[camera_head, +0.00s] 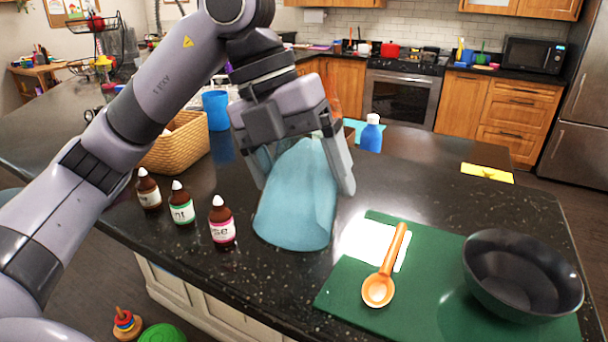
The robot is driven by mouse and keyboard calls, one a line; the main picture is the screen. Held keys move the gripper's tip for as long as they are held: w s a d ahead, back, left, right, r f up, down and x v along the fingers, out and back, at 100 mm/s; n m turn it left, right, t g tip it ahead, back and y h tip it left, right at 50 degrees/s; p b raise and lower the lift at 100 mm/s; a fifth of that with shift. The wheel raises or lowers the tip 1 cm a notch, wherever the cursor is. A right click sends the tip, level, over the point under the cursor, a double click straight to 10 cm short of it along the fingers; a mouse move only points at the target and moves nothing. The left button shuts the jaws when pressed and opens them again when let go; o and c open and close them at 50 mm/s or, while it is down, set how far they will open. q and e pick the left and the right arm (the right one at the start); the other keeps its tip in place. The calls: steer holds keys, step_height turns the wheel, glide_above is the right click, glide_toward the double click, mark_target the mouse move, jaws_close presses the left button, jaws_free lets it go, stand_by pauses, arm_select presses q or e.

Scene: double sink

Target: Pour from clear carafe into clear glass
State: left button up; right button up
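A bluish see-through carafe (297,205) stands on the dark island counter, wide at the bottom and narrowing upward. Its top is hidden behind my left gripper (305,180). The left gripper points down with one finger on each side of the carafe's upper body. The fingers are close to its sides, but I cannot tell whether they press on it. I cannot make out the clear glass; my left arm and gripper cover part of the counter behind. My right gripper is not in view.
Three brown bottles (181,207) stand left of the carafe, near a wicker basket (178,146) and blue cup (215,108). Behind it stands a blue bottle (371,136). Right are a green mat (440,312), orange spoon (384,270) and dark bowl (515,285).

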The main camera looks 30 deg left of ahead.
arm_select(q)
steer(key=shift+r+g, duration=0.15)
steer(key=shift+g, duration=0.25)
stand_by(0.6)
stand_by(0.3)
